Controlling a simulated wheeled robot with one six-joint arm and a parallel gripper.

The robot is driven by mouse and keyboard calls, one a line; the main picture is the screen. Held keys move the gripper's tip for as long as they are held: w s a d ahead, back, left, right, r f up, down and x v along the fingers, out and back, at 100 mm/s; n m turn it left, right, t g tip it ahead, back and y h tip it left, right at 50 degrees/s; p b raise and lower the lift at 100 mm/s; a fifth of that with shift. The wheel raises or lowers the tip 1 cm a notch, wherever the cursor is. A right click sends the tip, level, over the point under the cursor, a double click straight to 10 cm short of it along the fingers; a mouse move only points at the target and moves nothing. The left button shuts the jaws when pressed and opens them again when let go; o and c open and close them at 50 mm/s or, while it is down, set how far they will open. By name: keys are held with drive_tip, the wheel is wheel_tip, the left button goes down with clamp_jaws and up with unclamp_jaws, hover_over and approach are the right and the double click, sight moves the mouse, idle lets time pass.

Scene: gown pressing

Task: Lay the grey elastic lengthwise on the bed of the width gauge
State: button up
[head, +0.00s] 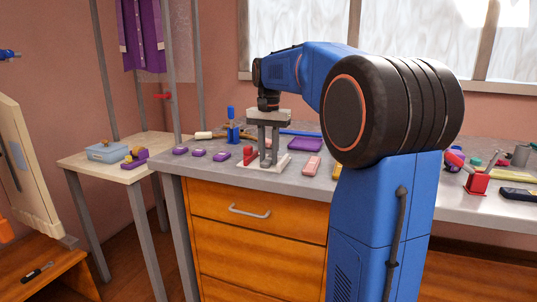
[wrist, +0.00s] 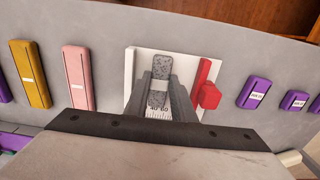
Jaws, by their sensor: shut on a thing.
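My gripper (wrist: 160,92) is shut on the grey elastic (wrist: 161,66), a speckled strip with a pale band around it. The strip points away between the fingers, over the white bed of the width gauge (wrist: 134,62) and roughly parallel to its red bar (wrist: 203,72). A scale with numbers shows below the strip. I cannot tell whether the strip touches the bed. In the head view my gripper (head: 268,162) points straight down over the gauge (head: 248,166) on the grey worktop; the fingers hide the strip there.
Pink (wrist: 77,76) and mustard (wrist: 30,72) blocks lie left of the gauge in the wrist view. Purple labelled blocks (wrist: 254,93) lie to its right. A blue-handled tool (head: 233,132) stands behind. A side table (head: 120,171) holds a blue box (head: 108,152).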

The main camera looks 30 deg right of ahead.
sight(269, 159)
drive_tip(key=o, duration=1.1)
drive_tip(key=shift+r, duration=0.1)
wheel_tip(269, 159, up, 17)
drive_tip(key=s+a+f+n+t, duration=0.2)
drive_tip(key=s+a+f+n, duration=0.3)
drive_tip(key=s+a+f, duration=0.7)
drive_tip(key=s+a+f+n+t, duration=0.1)
drive_tip(key=s+f+n, duration=0.1)
drive_tip(key=s+f, duration=0.7)
drive_tip(key=s+a+f+n+t, duration=0.1)
drive_tip(key=s+a+f+n, duration=0.1)
drive_tip(key=s+f, duration=0.6)
wheel_tip(269, 159, down, 6)
drive_tip(key=shift+s+a+f+n+t, duration=0.2)
drive_tip(key=shift+s+n+t, duration=0.2)
drive_tip(key=shift+n, duration=0.3)
